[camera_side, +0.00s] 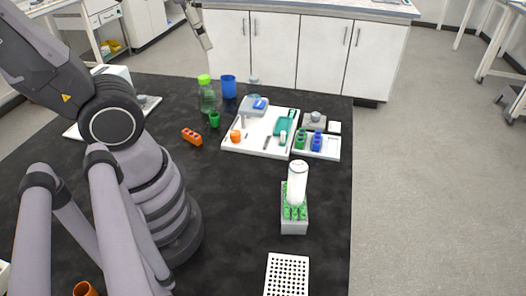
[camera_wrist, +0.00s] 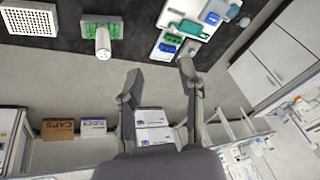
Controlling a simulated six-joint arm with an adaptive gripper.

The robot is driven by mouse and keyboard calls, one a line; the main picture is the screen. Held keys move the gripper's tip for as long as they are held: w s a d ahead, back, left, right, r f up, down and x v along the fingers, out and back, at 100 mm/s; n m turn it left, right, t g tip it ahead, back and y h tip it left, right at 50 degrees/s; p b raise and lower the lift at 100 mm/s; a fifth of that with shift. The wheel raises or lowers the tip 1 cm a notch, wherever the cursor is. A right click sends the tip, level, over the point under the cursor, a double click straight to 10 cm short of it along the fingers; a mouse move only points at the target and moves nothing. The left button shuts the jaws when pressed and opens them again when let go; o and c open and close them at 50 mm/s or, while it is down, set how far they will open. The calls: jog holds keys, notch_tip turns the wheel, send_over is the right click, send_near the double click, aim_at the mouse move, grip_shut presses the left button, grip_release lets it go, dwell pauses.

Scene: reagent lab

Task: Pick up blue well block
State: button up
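The blue well block (camera_side: 317,141) stands in a small white tray (camera_side: 325,156) at the right edge of the black table, to the right of a green well block (camera_side: 300,139). In the wrist view the blue block (camera_wrist: 173,38) is small, near the top, with the green block (camera_wrist: 167,48) close by. My gripper (camera_wrist: 159,78) is open and empty, its two fingers wide apart. It is clear of the block, high up. Part of it seems to show at the top of the side view (camera_side: 206,42).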

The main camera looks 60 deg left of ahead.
jog(key=w+a+f+m+g+y, duration=0.2)
jog(key=w+a+m+y, duration=0.15)
jog(key=w, duration=0.25)
jog(key=w+a+f+m+g+y, duration=0.1)
jog(key=w+a+f+m+y, duration=0.2)
jog(key=w+a, duration=0.15)
jog(key=m+t+y, duration=0.2)
jog(key=m+t, duration=0.6)
jog(key=m, duration=1.1)
send_over(317, 139)
jog(key=s+d, duration=0.2)
jog(key=shift+h, duration=0.25)
notch_tip(317, 139, down, 25)
jog(key=shift+w+a+f, duration=0.1)
jog(key=shift+a+f, duration=0.05)
jog(key=shift+f, duration=0.05)
notch_tip(317, 139, down, 6)
jog(key=shift+f, duration=0.2)
jog(key=shift+w+a+f, duration=0.6)
jog(key=shift+f, duration=0.2)
jog(key=shift+w+a+f+t, duration=0.2)
jog(key=shift+w+a+t, duration=0.1)
jog(key=shift+w+a, duration=0.1)
jog(key=shift+d, duration=0.1)
grip_shut()
